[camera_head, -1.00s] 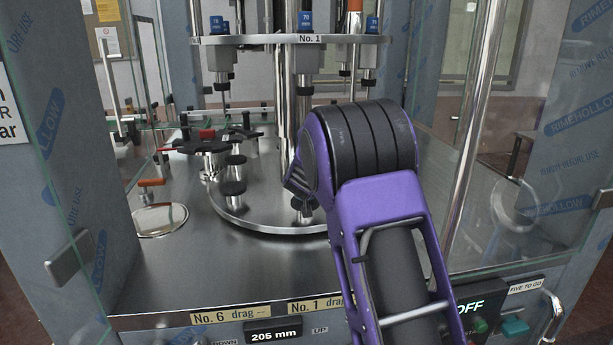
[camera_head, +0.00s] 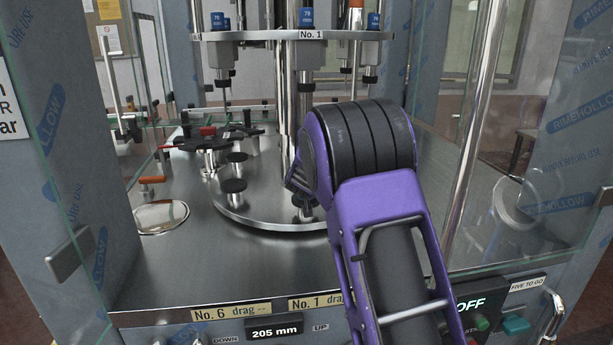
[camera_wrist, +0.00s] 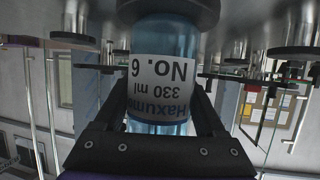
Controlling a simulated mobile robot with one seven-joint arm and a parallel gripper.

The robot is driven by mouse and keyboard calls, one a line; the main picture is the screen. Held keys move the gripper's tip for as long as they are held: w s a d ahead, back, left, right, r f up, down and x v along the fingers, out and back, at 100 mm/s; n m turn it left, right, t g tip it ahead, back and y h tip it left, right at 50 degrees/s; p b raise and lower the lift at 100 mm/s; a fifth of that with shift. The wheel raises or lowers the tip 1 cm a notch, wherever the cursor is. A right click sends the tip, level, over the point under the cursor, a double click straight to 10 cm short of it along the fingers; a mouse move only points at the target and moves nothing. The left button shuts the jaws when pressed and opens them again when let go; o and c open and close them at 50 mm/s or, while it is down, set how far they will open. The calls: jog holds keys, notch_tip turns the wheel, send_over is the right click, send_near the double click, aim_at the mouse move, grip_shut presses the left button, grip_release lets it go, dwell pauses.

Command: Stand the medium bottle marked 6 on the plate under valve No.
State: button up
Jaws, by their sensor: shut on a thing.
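The medium bottle (camera_wrist: 164,68) is blue and clear, with a white label reading No. 6 and 330 ml, upside down in the wrist view. My gripper (camera_wrist: 155,118) is shut on it, one finger on each side of the label. A dark round disc (camera_wrist: 165,12) is at the bottle's base end; I cannot tell whether they touch. In the head view my purple arm hides the gripper and bottle. Valves hang from an upper ring marked No. 1 (camera_head: 312,34). Below them, small black-topped plates (camera_head: 233,185) stand above a round metal table (camera_head: 262,222).
Glass doors (camera_head: 70,200) stand open at left and right. A steel post (camera_head: 472,130) rises at right. The deck's front left (camera_head: 170,275) is clear.

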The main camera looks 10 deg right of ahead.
jog(key=shift+f, duration=0.15)
jog(key=o, duration=1.3)
